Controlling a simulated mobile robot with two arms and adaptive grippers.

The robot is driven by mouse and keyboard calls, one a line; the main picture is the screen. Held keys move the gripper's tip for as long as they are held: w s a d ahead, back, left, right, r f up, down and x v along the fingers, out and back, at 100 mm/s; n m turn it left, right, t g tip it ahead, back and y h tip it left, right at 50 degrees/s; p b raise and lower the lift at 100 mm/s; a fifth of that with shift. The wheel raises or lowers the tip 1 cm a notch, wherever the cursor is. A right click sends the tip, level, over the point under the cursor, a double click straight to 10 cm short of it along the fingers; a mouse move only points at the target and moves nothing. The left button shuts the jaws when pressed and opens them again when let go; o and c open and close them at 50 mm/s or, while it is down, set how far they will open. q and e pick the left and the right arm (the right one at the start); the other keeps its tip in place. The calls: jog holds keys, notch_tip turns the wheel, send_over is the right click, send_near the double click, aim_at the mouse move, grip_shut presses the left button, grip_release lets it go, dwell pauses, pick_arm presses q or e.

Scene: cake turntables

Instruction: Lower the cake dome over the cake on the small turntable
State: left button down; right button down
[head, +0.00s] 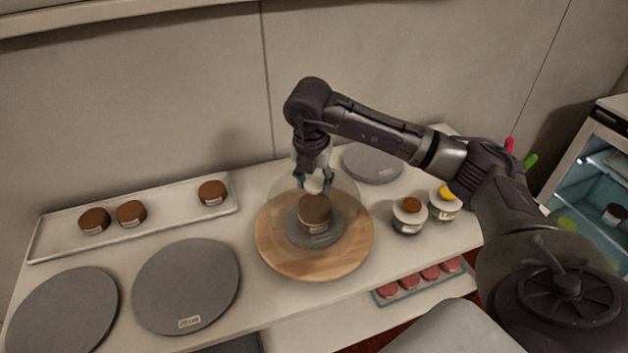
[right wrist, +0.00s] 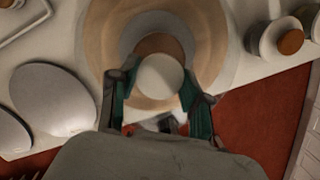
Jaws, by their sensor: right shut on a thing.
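My right gripper (head: 314,183) comes down from above and is shut on the pale knob of the clear cake dome (head: 346,190). The dome's faint outline shows around and above the brown cake (head: 314,213); I cannot tell how large the gap under its rim is. The cake stands on the small grey turntable (head: 296,236), which sits on a round wooden board (head: 275,255). In the right wrist view the round white knob (right wrist: 159,76) lies between my fingers, with the cake (right wrist: 160,43) partly hidden behind it. My left gripper is out of view.
Grey round turntables stand at left (head: 62,312), centre left (head: 187,287) and back right (head: 372,165). A white tray (head: 170,220) holds small brown cakes. Two jars (head: 409,216) (head: 443,205) stand close on the right. A tray of pink pieces (head: 420,286) lies at the front.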

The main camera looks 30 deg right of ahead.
jog(key=shift+f+b, duration=0.4)
jog(key=shift+f, duration=0.05)
dwell(0.3)
jog(key=shift+c, duration=2.2)
grip_release()
jog(key=shift+r+p, duration=2.25)
jog(key=shift+r, duration=1.3)
